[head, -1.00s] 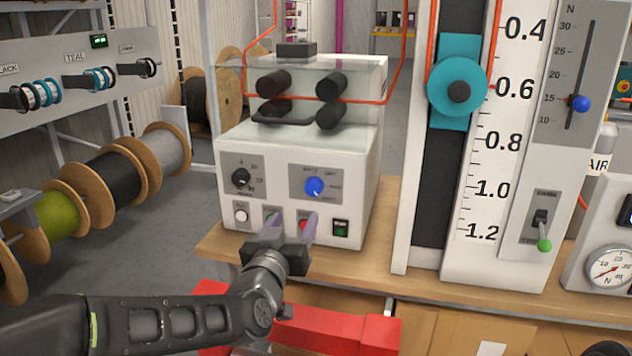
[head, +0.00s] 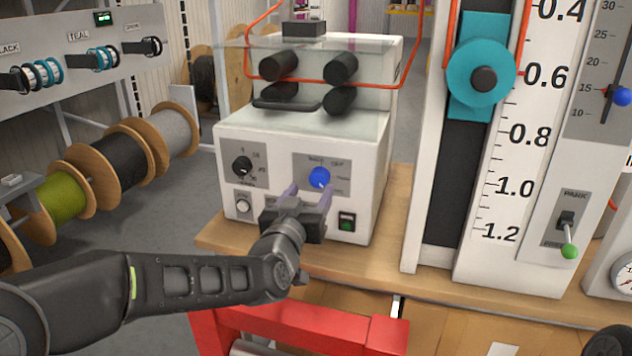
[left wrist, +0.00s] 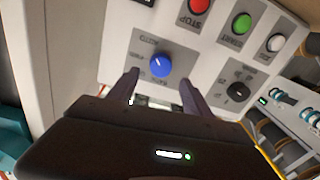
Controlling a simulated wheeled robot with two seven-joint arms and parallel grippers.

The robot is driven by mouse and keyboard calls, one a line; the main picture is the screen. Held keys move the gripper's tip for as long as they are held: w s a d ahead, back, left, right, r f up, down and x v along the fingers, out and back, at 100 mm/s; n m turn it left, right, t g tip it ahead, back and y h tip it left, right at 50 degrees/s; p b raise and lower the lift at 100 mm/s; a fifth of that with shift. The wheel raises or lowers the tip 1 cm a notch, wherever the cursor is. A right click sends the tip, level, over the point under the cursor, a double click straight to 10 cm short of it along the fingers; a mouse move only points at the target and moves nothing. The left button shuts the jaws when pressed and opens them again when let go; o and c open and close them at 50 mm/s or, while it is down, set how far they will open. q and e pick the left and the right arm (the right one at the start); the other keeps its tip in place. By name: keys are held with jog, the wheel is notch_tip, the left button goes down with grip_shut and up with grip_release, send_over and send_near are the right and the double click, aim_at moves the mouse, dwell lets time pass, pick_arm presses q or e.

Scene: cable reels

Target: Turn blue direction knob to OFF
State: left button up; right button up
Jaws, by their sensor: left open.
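The blue direction knob (head: 319,178) sits on a grey plate on the front of the white machine (head: 295,215). In the left wrist view the blue knob (left wrist: 161,65) shows a white pointer mark; the label it points at is too small to read. My left gripper (head: 308,193) is open in front of the panel, just below and left of the knob. In the left wrist view its two fingers (left wrist: 158,84) stand apart, with the knob just beyond and between their tips, apart from them. My right gripper is not in view.
A black knob (head: 242,167) is left of the blue one. A white button (head: 243,206) and a green-lit switch (head: 347,221) are below; red (left wrist: 199,5) and green (left wrist: 242,22) buttons show in the wrist view. A teal-wheeled column (head: 481,78) stands to the right.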

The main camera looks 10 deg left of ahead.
aim_at(317, 179)
pick_arm(q)
jog(key=w, duration=0.5)
jog(key=shift+w, duration=0.15)
grip_shut()
dwell(0.4)
